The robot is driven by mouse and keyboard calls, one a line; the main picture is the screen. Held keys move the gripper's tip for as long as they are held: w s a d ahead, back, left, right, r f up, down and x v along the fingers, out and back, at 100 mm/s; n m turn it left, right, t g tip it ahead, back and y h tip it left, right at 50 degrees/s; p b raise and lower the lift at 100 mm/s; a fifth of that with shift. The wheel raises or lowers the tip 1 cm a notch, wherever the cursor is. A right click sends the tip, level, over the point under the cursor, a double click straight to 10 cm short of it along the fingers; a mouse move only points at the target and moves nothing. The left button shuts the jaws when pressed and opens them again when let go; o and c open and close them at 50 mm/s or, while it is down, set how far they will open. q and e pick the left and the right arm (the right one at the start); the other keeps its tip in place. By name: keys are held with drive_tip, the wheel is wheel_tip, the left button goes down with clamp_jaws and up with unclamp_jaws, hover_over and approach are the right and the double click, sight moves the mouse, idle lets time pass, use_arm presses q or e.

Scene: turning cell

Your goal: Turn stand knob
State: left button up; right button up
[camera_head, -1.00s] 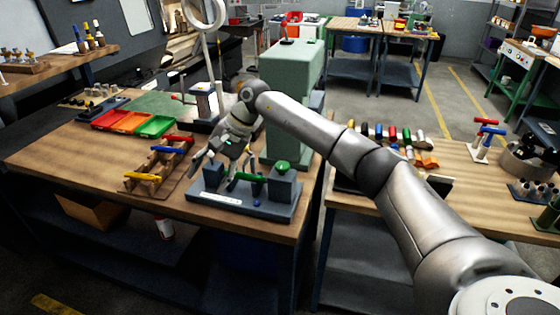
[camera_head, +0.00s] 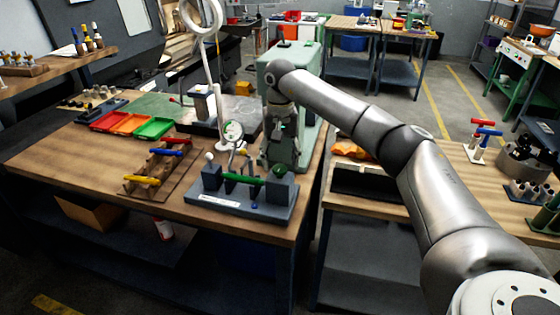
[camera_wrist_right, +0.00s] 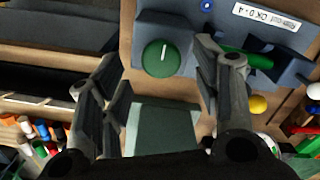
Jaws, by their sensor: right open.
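The grey stand (camera_head: 240,206) sits at the front edge of the wooden bench. A round green knob (camera_head: 280,171) is on its right block; in the right wrist view the knob (camera_wrist_right: 161,58) shows a white line mark, pointing roughly up the picture. A green bar (camera_head: 244,179) lies across the stand left of the knob. My right gripper (camera_head: 284,163) points down just behind and above the knob. In the right wrist view its two fingers are apart, one on each side of the knob in the picture, with nothing between them. I cannot tell any contact. My left gripper is out of view.
A rack with red, blue and yellow handles (camera_head: 158,168) is to the left. A pale green machine column (camera_head: 290,60) rises close behind my right gripper. A gap separates this bench from the right one.

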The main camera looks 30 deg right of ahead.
drive_tip(key=shift+f, duration=1.15)
drive_tip(key=c, duration=1)
drive_tip(key=shift+c, duration=0.2)
